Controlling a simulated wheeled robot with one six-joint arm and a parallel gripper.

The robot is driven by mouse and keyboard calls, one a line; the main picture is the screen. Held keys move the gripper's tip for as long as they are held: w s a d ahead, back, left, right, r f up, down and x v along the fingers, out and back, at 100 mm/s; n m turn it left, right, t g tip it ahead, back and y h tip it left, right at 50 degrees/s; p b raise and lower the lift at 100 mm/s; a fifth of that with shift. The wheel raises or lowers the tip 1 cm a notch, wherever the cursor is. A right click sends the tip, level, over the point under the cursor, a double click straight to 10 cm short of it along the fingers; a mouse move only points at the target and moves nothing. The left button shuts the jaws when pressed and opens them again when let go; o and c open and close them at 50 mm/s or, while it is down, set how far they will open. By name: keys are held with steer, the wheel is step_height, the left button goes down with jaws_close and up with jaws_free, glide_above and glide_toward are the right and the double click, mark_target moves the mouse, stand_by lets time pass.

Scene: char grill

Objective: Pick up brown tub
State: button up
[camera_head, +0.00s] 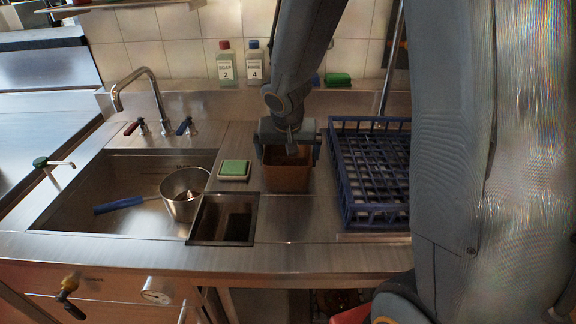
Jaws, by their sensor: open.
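The brown tub (287,179) stands on the steel counter between the sink and the blue rack. My gripper (288,155) is directly over the tub, with its fingers apart at the tub's left and right upper sides. The gripper body hides the tub's back and much of its opening. I cannot tell whether the fingers touch the walls.
A blue dish rack (372,172) stands close to the right. A green sponge (234,168) lies to the left. The sink (105,215) holds a steel pot (183,205) and a blue-handled tool (118,205). Two bottles (226,64) stand at the back wall.

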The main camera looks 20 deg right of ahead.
stand_by(0.3)
steer(key=c, duration=0.8)
